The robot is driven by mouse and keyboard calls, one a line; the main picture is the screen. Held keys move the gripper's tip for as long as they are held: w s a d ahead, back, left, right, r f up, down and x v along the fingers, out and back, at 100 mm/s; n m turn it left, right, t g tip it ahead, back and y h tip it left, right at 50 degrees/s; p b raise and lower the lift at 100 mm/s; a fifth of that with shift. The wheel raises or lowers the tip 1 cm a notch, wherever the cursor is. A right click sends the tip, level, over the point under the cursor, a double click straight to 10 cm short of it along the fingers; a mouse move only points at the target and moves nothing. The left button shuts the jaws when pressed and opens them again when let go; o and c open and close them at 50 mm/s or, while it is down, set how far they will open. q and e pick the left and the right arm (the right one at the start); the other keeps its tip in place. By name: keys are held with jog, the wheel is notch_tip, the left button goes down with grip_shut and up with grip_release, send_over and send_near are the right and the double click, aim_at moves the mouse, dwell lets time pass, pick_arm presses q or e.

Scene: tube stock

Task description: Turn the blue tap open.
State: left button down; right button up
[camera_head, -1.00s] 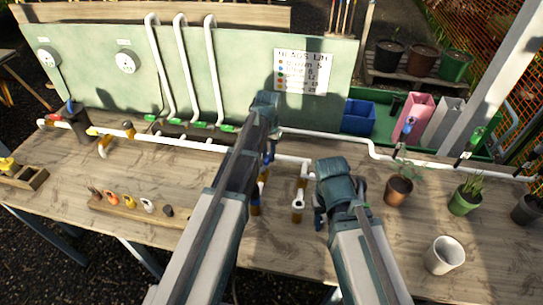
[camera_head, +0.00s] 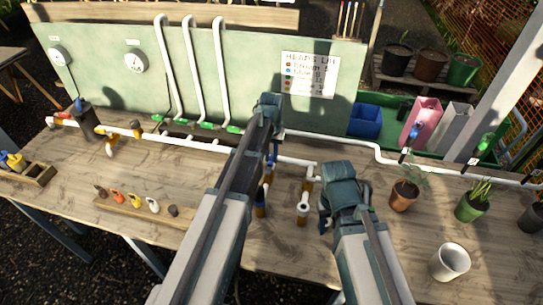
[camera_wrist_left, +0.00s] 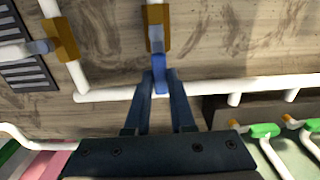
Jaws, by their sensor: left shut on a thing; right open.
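The blue tap handle (camera_wrist_left: 160,79) sits between my left gripper's fingertips in the left wrist view. Its brass-coloured body (camera_wrist_left: 155,28) is on a white pipe just beyond. My left gripper (camera_wrist_left: 160,92) is shut on this handle, with both fingers alongside it. In the head view my left gripper (camera_head: 270,157) is over the pipes at the table's middle, and its arm hides much of the tap. My right gripper (camera_head: 323,220) is open and empty, low over the table beside a short upright pipe end (camera_head: 303,207).
A second valve with a grey-blue lever (camera_wrist_left: 38,46) stands close by in the left wrist view. White pipe (camera_head: 372,147) runs along the table. Potted plants (camera_head: 405,195) and a white cup (camera_head: 449,262) stand at right. A green board (camera_head: 100,62) rises behind.

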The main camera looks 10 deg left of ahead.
aim_at(272, 159)
pick_arm(q)
jog(key=c, duration=0.8)
grip_release()
jog(key=shift+o, duration=0.2)
jog(key=shift+r, duration=0.1)
notch_tip(272, 159, up, 14)
jog(key=p, duration=1.4)
jog(key=shift+f, duration=0.2)
jog(key=s+d+f+m+b, duration=0.1)
jog(key=s+d+f+b, duration=0.2)
jog(key=s, duration=0.4)
jog(key=s+d+f+m+b, duration=0.1)
jog(key=s+d+f+b, duration=0.3)
jog(key=s, duration=0.4)
jog(key=s+d+f+m+y+b, duration=0.1)
jog(key=s+d+f+m+b, duration=0.1)
jog(key=s+f+b, duration=0.3)
jog(key=s+d, duration=0.1)
jog(key=s, duration=0.2)
jog(key=shift+d, duration=0.4)
